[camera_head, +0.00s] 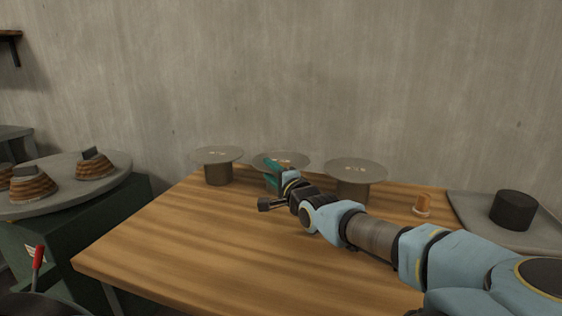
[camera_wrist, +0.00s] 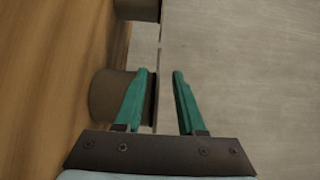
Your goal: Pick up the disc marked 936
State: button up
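Three thin grey discs rest on dark round stands along the back of the wooden table: a left disc (camera_head: 218,154), a middle disc (camera_head: 293,158) and a right disc (camera_head: 354,169). Each has small pale markings on top, too small to read, so I cannot tell which is 936. My gripper (camera_head: 273,170) is at the front left of the middle disc and hides part of it and its stand. In the wrist view my teal fingers (camera_wrist: 165,98) are apart. A round stand (camera_wrist: 112,95) shows beside the left finger.
An orange-brown small object (camera_head: 422,204) stands at the table's right. A grey slab (camera_head: 470,212) with a black cylinder (camera_head: 512,209) is further right. A round grey top (camera_head: 75,193) with ribbed brown forms is at left. The table's front left is clear.

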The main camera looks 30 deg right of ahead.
aim_at(264, 165)
jog(key=w+p, duration=0.1)
jog(key=w, duration=0.3)
jog(key=shift+w+f, duration=0.1)
jog(key=shift+w, duration=0.05)
grip_shut()
dwell(1.3)
